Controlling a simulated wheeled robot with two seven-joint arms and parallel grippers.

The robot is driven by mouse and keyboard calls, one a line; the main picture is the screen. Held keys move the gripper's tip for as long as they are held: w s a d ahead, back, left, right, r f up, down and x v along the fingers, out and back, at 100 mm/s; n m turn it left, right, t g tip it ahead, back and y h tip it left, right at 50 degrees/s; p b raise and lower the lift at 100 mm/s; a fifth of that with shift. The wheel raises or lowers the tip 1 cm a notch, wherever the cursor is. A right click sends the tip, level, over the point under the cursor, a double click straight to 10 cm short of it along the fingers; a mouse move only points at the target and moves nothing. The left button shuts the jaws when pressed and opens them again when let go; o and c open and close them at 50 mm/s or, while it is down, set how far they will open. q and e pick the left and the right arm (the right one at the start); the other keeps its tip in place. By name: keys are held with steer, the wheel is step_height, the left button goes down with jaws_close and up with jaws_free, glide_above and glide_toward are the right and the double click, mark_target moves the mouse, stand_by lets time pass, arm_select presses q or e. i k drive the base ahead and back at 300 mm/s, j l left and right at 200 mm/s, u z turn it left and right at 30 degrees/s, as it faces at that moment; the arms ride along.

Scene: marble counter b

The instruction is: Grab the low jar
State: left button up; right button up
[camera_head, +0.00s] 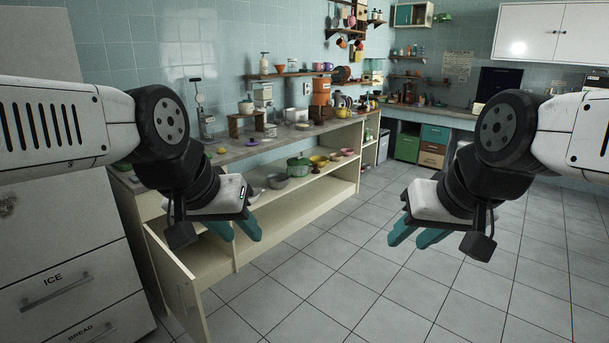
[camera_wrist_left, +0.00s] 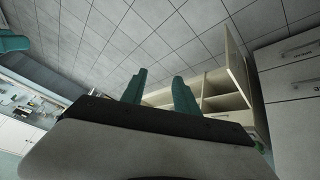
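I cannot pick out the low jar for certain; several small vessels stand on the counter and its shelf, too small to tell apart. My left gripper (camera_head: 237,232) is open and empty, in the air in front of the counter; its two teal fingers stand apart in the left wrist view (camera_wrist_left: 159,84). My right gripper (camera_head: 417,234) is open and empty above the tiled floor, to the right of the counter. Neither gripper touches anything.
The long counter (camera_head: 236,156) has an open lower shelf (camera_head: 304,187) holding a green pot (camera_head: 298,166) and several bowls. An open cabinet door (camera_head: 177,288) juts out at the near end. A white fridge (camera_head: 62,254) stands at left. The middle floor is clear.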

mark_target(269, 131)
steer(key=i+u, duration=0.3)
steer(key=i, duration=2.35)
steer(key=i+z, duration=0.15)
steer(key=i, duration=0.6)
steer(key=i+j+z, duration=0.1)
steer(key=i, duration=0.65)
steer(key=j, duration=0.1)
